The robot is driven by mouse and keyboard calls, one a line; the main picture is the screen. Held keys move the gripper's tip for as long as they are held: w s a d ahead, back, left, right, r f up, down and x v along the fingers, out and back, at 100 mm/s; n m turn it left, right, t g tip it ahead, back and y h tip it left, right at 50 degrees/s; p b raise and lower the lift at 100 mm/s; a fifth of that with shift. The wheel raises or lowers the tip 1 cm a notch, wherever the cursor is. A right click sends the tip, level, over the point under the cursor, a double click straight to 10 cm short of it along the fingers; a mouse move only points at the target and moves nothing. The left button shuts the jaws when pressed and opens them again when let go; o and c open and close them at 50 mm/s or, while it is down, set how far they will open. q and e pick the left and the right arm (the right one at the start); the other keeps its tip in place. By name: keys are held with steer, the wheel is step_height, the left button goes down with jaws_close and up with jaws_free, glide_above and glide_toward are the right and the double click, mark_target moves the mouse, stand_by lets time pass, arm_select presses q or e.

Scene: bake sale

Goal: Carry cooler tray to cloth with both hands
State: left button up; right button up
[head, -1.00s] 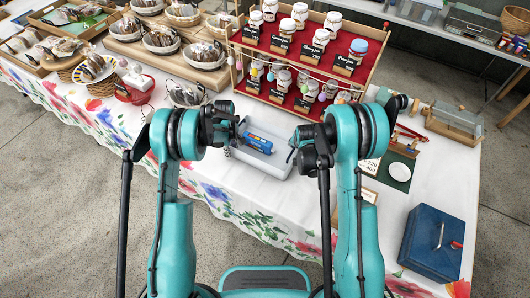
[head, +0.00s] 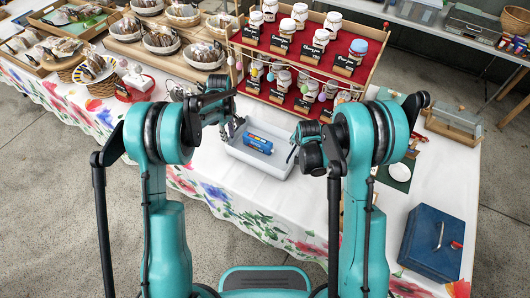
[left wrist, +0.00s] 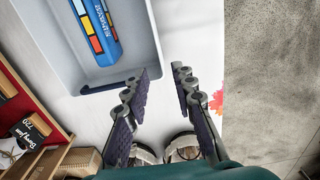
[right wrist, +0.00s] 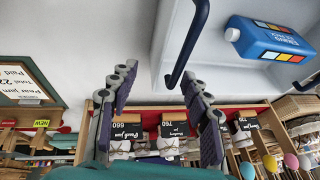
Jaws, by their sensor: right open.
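The pale grey tray (head: 282,168) stands on the white floral tablecloth (head: 226,184), with a blue pack (head: 258,144) lying inside. The tray and the pack (left wrist: 96,20) also show in the left wrist view. My left gripper (left wrist: 162,72) is open and empty, beside a dark handle (left wrist: 108,87) on the tray's end. My right gripper (right wrist: 158,75) is open at the tray's other end. The other dark handle (right wrist: 190,40) reaches down near its right fingertip; I see no grip on it. Which piece is the task's cloth, I cannot tell.
A red-shelved jar rack (head: 310,60) stands close behind the tray. At the right are a dark green mat with a white plate (head: 400,172) and a blue box (head: 432,243). Baskets (head: 160,42) stand at the left.

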steer(key=v, duration=0.6)
steer(key=shift+s+r, duration=0.2)
steer(key=shift+r, duration=0.2)
arm_select(q)
steer(key=shift+r, duration=0.1)
arm_select(e)
steer(key=shift+r, duration=0.1)
arm_select(q)
steer(key=s+a+r+m+t+b, duration=0.1)
steer(key=s+r+m+t, duration=0.15)
steer(key=s+r, duration=0.45)
steer(key=s+a+r+m+t, duration=0.1)
steer(key=s+r+m, duration=0.3)
steer(key=r, duration=0.5)
arm_select(e)
steer(key=s+d+r+n+t, duration=0.1)
steer(key=s+d+r+n, duration=0.15)
steer(key=s+r, duration=0.85)
arm_select(q)
steer(key=s+a+m+t+b, duration=0.1)
steer(key=s+m, duration=0.4)
steer(key=s, duration=1.2)
steer(key=shift+s+a+r+t, duration=0.15)
steer(key=shift+s+a+t, duration=0.35)
steer(key=shift+t, duration=0.75)
arm_select(e)
steer(key=s+d+r+n+t, duration=0.1)
steer(key=s+r+n, duration=0.3)
steer(key=s, duration=0.8)
steer(key=shift+s, duration=0.4)
